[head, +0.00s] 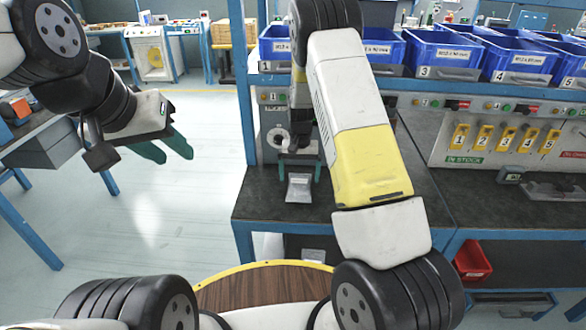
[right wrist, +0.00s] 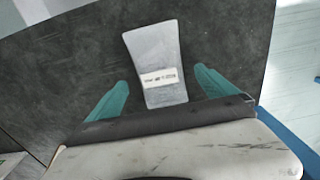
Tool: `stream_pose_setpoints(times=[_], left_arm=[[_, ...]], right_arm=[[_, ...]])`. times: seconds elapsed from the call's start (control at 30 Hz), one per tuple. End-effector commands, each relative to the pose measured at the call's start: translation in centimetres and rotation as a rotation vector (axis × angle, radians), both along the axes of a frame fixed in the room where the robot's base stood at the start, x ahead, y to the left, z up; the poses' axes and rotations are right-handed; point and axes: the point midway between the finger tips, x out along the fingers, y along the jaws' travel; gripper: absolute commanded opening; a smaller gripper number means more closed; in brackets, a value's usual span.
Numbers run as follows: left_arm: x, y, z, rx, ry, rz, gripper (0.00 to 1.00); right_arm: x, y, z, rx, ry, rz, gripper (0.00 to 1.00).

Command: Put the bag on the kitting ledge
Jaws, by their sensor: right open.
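The bag (head: 299,188) is a small grey packet with a white printed label. It lies on the dark worktop (head: 262,205) of the bench, close to the front edge. My right gripper (head: 300,172) is open over it. In the right wrist view the bag (right wrist: 152,45) lies between and beyond the two green fingers, with a gap on both sides. My left gripper (head: 177,156) is open and empty over the floor at the left, away from the bench. I cannot tell which surface is the kitting ledge.
Blue bins (head: 440,52) with labels line the shelf above the worktop. A panel with yellow numbered tags (head: 483,137) stands at the right. A red bin (head: 472,260) sits below. My right arm hides part of the bench. The floor at the left is clear.

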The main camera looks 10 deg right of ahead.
Motion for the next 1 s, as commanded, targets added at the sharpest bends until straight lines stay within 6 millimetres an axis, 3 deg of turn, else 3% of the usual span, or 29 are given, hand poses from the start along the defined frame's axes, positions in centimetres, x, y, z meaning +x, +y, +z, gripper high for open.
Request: stream_pose_setpoints(times=[0.2, 0.47, 0.6, 0.77, 1.0], left_arm=[[0.0, 0.0, 0.0, 0.0, 0.0, 0.0, 0.36], [0.0, 0.0, 0.0, 0.0, 0.0, 0.0, 0.36], [0.0, 0.0, 0.0, 0.0, 0.0, 0.0, 0.36], [0.0, 0.0, 0.0, 0.0, 0.0, 0.0, 0.36], [0.0, 0.0, 0.0, 0.0, 0.0, 0.0, 0.36]], right_arm=[[0.1, 0.0, 4.9, 0.0, -0.004, -0.002, 0.96], [0.0, -0.1, 7.8, 0.002, -0.002, -0.001, 0.96], [-0.7, -0.2, 10.4, 0.025, -0.024, -0.001, 0.96], [-3.5, -0.5, 16.5, 0.086, -0.09, 0.012, 0.96], [-10.4, -1.0, 25.3, 0.165, -0.216, 0.064, 0.96]])
